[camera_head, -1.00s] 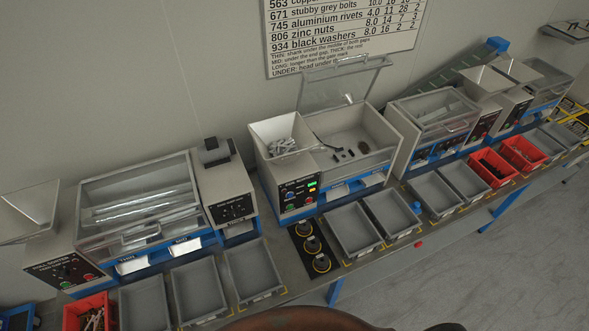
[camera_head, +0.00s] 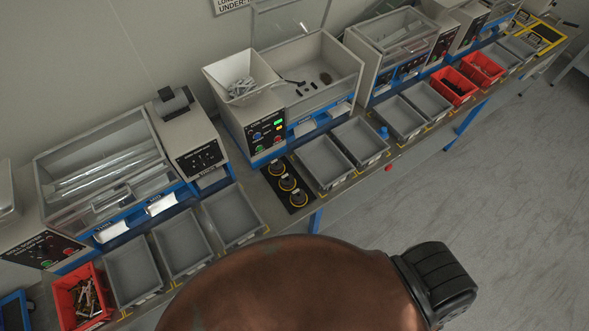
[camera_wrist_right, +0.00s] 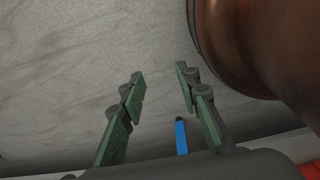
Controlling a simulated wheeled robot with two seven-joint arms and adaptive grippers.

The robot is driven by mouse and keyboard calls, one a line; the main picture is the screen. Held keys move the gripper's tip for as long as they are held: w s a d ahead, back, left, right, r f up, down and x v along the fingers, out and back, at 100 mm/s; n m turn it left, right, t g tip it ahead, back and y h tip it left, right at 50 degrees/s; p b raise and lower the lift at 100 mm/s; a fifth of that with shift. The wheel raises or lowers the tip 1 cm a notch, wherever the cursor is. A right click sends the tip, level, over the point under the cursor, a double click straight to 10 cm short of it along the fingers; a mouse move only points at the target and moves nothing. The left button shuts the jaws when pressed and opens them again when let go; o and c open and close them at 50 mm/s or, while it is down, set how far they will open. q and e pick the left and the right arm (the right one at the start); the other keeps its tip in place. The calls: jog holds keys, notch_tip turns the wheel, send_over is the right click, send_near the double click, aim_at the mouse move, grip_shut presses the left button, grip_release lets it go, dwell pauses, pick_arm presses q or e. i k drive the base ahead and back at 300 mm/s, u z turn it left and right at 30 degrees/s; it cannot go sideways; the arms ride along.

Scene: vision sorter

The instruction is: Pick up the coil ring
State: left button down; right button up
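I cannot single out a coil ring for certain. In the head view, several small dark pieces (camera_head: 299,84) lie on the pale floor of the open sorter (camera_head: 345,88), with a brownish roundish one (camera_head: 326,78) to their right. My left gripper is not in view.
Grey bins (camera_head: 323,163) line the bench front, with red bins (camera_head: 452,87) at right and another (camera_head: 82,296) at left. A closed clear-lidded sorter (camera_head: 105,165) stands at left. A blue bench leg (camera_wrist_right: 181,136) is near the right gripper in the wrist view.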

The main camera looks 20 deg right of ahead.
aim_at(287, 179)
jog(key=z, duration=0.75)
jog(key=k, duration=0.6)
jog(key=u, duration=0.1)
